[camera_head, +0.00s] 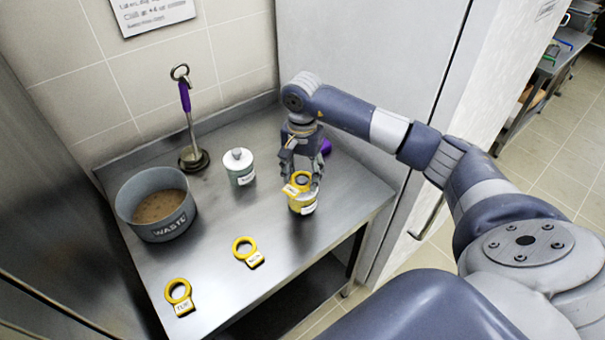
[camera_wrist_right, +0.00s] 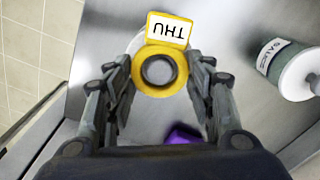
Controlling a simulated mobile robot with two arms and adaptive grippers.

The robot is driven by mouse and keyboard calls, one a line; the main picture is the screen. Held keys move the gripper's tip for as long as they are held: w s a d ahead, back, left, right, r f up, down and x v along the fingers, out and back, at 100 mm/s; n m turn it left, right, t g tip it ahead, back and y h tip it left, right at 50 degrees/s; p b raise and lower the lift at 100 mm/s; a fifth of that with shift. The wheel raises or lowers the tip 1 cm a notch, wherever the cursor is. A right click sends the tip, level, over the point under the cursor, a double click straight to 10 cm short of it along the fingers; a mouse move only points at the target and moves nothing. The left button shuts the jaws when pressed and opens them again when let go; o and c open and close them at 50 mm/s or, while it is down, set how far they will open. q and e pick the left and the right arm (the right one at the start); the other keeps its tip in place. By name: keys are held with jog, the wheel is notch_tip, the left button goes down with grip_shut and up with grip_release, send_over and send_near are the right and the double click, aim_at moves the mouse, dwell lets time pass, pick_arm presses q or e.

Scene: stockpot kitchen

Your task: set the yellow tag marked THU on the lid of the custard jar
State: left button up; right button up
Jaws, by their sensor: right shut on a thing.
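The yellow ring tag marked THU (camera_wrist_right: 166,28) is between the fingers of my right gripper (camera_wrist_right: 161,72), which is shut on it. In the head view the tag (camera_head: 293,189) is at the top of the custard jar (camera_head: 303,205), a small jar with a yellow band at the right of the counter. In the wrist view a pale round edge shows behind the ring, and its hole looks grey. I cannot tell whether the tag touches the lid. The gripper (camera_head: 299,176) points down and hides part of the lid. My left gripper is not in view.
A white-lidded jar (camera_head: 240,168) stands left of the custard jar. A grey pot marked WASTE (camera_head: 158,205) and a purple-handled tool (camera_head: 188,115) are further left. Two yellow tags (camera_head: 246,251) (camera_head: 179,297) lie near the front. A purple thing (camera_head: 326,147) is behind the gripper.

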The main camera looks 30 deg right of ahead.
dwell(0.4)
dwell(0.4)
jog(key=shift+f+b, duration=0.65)
jog(key=shift+b, duration=0.25)
jog(key=o, duration=0.7)
jog(key=shift+r, duration=0.15)
notch_tip(320, 180, up, 11)
jog(key=p, duration=0.6)
dwell(0.5)
